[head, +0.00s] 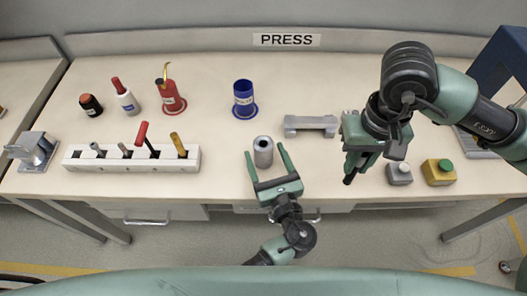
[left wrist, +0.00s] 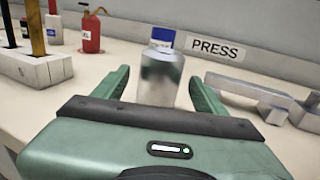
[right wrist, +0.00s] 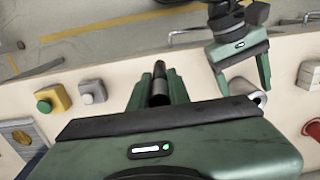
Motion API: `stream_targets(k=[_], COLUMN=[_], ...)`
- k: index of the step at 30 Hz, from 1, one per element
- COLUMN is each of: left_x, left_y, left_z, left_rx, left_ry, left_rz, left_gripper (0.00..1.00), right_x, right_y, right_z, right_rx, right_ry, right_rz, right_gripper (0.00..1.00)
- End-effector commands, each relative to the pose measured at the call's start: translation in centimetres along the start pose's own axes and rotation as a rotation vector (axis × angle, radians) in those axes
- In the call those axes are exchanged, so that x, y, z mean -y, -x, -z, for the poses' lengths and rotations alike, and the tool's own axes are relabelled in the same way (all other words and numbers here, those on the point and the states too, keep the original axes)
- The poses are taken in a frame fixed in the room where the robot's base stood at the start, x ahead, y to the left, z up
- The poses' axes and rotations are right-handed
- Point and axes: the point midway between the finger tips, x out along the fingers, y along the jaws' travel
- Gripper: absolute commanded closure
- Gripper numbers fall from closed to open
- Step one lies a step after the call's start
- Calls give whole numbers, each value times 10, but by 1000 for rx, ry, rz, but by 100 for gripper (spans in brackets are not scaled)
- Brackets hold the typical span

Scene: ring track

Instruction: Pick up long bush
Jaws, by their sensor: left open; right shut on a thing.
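The long bush (head: 263,151) is a grey metal cylinder with a hole in its top, standing upright near the table's front edge. My left gripper (head: 266,163) is open, its fingers reaching to either side of the bush. In the left wrist view the bush (left wrist: 160,80) stands between the spread fingers, with gaps visible on both sides. My right gripper (head: 354,167) is shut on a dark rod (right wrist: 159,85), held above the table to the right of the bush. The bush also shows partly in the right wrist view (right wrist: 259,98).
A blue cup-like holder (head: 243,92) stands behind the bush. A grey bracket (head: 310,125) lies to its right. A white rack (head: 130,158) with several tools is at the left. A grey button box (head: 399,174) and a yellow box with green button (head: 438,173) sit front right.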

Motion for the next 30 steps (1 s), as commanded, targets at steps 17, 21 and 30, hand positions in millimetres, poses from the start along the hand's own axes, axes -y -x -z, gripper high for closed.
stream_targets(k=[17,21,30], left_x=[-1,-1,0], left_y=[-48,-48,-48], left_z=[2,2,1], left_rx=[1,1,2], left_ry=[-1,-1,0], left_rz=[-2,-1,-1], left_gripper=[28,58,100], right_x=[0,0,0], right_y=[0,0,0], right_z=[0,0,0], right_rx=[0,0,0], right_ry=[0,0,0], right_rz=[0,0,0], right_gripper=[100,100,100])
